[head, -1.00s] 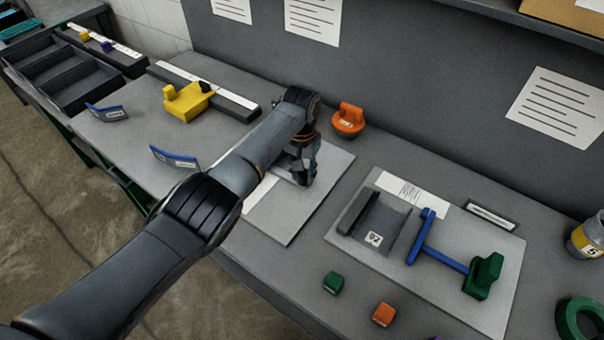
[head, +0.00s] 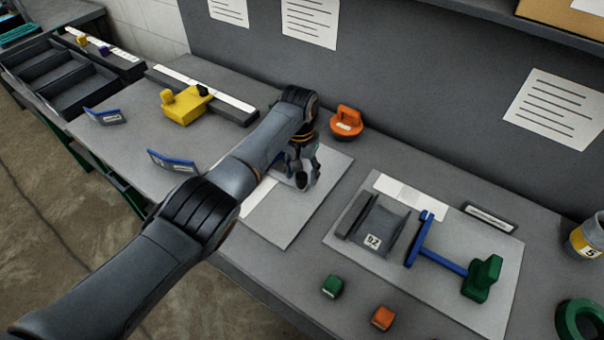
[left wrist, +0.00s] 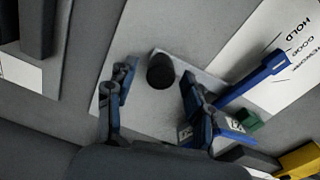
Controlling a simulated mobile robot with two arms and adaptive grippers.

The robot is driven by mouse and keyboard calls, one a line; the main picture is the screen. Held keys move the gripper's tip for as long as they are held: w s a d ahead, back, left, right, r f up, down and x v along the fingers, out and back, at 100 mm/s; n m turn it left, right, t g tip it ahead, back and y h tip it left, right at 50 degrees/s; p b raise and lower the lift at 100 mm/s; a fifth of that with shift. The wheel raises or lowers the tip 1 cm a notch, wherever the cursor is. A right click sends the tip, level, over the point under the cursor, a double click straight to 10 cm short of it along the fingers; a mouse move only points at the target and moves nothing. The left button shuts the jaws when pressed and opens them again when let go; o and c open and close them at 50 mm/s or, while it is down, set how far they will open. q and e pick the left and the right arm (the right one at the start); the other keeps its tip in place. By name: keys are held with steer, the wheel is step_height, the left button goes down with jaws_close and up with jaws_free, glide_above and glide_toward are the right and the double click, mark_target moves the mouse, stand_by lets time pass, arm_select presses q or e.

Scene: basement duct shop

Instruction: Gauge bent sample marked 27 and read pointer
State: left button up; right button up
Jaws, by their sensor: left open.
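A grey bent sample (head: 391,229) with a white number tag (head: 373,242) lies on the right-hand pale board, between a dark bar (head: 352,215) and a blue T-shaped piece (head: 421,235) joined to a green block (head: 482,277). The tag's digits look turned and I cannot read them surely. My left gripper (head: 303,183) is open over the middle pale board (head: 290,228), apart from the sample. In the left wrist view a black round piece (left wrist: 160,71) shows between its fingers, and a blue bar (left wrist: 255,82) crosses a sheet marked HOLD and GOOD (left wrist: 290,40). My right gripper is out of view.
An orange handled piece (head: 347,122) stands behind my left gripper. A yellow block (head: 184,104) and blue tag holders (head: 172,161) are on the left. Small green (head: 332,286) and orange (head: 382,317) blocks lie near the front edge. A can (head: 588,238) stands at right.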

arm_select(q)
step_height(320, 180, up, 11)
stand_by(0.3)
steer(key=shift+r, duration=0.1)
